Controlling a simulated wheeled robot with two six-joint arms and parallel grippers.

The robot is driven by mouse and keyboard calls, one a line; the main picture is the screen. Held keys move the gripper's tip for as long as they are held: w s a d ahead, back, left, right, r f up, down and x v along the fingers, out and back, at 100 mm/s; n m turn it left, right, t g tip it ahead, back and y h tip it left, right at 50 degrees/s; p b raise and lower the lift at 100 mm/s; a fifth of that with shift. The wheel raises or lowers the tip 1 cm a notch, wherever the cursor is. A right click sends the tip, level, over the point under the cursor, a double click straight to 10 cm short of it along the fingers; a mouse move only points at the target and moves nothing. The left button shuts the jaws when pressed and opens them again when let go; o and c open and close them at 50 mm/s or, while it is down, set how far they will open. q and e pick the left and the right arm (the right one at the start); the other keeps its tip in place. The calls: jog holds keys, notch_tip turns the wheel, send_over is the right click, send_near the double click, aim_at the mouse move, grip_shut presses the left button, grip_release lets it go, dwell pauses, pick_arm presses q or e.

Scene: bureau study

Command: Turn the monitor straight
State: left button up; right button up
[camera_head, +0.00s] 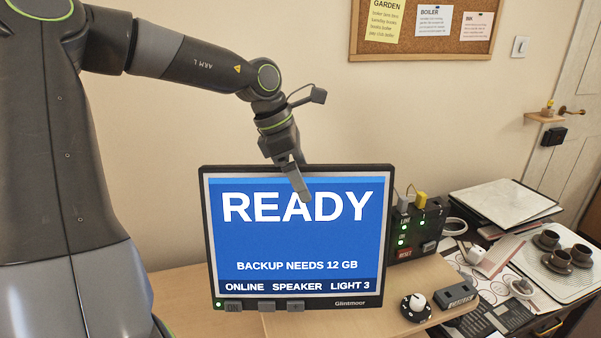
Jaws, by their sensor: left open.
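The monitor (290,240) stands on the wooden desk with its lit blue screen facing me. It reads READY and BACKUP NEEDS 12 GB. Its top and bottom edges look nearly level. My left gripper (301,192) reaches down from above at the middle of the monitor's top edge. One finger shows in front of the screen's upper part; the other finger is not clearly seen. The gripper is open, and I cannot tell whether it touches the monitor. The monitor's stand is hidden. My right gripper is not in view.
A dark box with green lights and a RESET label (405,253) stands right of the monitor. A dark knob base (416,314) and a small dark block (455,296) lie at front right. Beyond are papers and a tray (556,297) with cups. Desk left of the monitor (180,292) is bare.

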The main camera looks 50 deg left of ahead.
pick_arm(q)
jog(key=c, duration=1.4)
jog(key=shift+w+d+f+n+b, duration=0.15)
jog(key=shift+n+b, duration=0.15)
jog(key=shift+b, duration=0.3)
jog(key=shift+w+d+n+t+y+b, duration=0.1)
jog(key=shift+w+n+t+y+b, duration=0.25)
jog(key=shift+n+b, duration=0.4)
jog(key=shift+w+n+b, duration=0.1)
jog(key=shift+n+b, duration=0.25)
jog(key=shift+b, duration=0.05)
jog(key=shift+w+d+r, duration=0.1)
jog(key=shift+r, duration=0.1)
jog(key=o, duration=1.4)
jog(key=shift+r, duration=0.1)
